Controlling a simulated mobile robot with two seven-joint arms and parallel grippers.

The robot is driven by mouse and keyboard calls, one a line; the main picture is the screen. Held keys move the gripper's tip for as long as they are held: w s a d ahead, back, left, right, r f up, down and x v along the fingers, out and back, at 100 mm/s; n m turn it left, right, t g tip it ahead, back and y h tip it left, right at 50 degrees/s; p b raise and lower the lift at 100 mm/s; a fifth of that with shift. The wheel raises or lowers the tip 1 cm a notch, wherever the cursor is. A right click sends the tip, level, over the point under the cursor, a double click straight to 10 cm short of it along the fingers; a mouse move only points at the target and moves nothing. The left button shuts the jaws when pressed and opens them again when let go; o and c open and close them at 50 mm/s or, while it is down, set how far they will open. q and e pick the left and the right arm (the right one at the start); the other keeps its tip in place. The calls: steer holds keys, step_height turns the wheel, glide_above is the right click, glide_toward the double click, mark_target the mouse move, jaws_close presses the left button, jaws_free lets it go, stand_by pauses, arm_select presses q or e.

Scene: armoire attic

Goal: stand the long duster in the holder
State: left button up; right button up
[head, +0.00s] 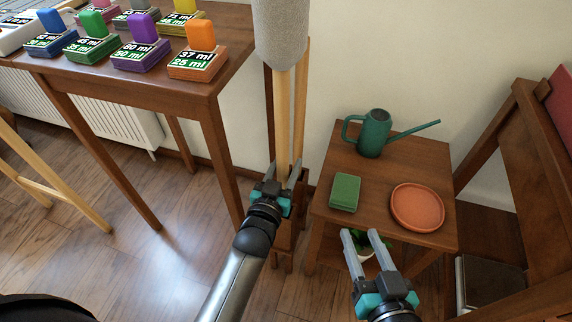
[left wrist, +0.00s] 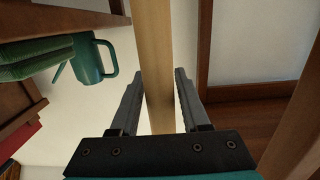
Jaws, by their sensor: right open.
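The long duster has a grey fluffy head (head: 280,30) at the top of the head view and a pale wooden handle (head: 282,105) below it, roughly upright. My left gripper (head: 284,168) is open, with its fingers on either side of the handle. The left wrist view shows the handle (left wrist: 155,60) between the fingertips (left wrist: 158,72), with narrow gaps beside it. The wooden holder (head: 302,95) stands behind the duster, its low part partly hidden by my gripper. The handle's lower end is hidden. My right gripper (head: 362,236) is open and empty before the small table.
A small brown table (head: 335,215) to the right carries a green watering can (head: 374,133), a green block (head: 345,192) and an orange saucer (head: 417,207). A desk (head: 195,95) with several coloured labelled blocks stands left. A wooden chair (head: 525,150) is far right.

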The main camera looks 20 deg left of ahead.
arm_select(q)
steer(key=shift+o, duration=1.4)
steer(key=shift+s+f, duration=0.1)
steer(key=shift+f, duration=0.05)
steer(key=shift+s+p, duration=0.4)
steer(key=shift+s, duration=0.15)
steer(key=s+r+p, duration=0.1)
steer(key=s+p, duration=0.4)
steer(key=s, duration=0.9)
steer(key=shift+a+r+p, duration=0.2)
steer(key=shift+a+p, duration=0.05)
steer(key=shift+p, duration=0.15)
steer(key=shift+w, duration=0.1)
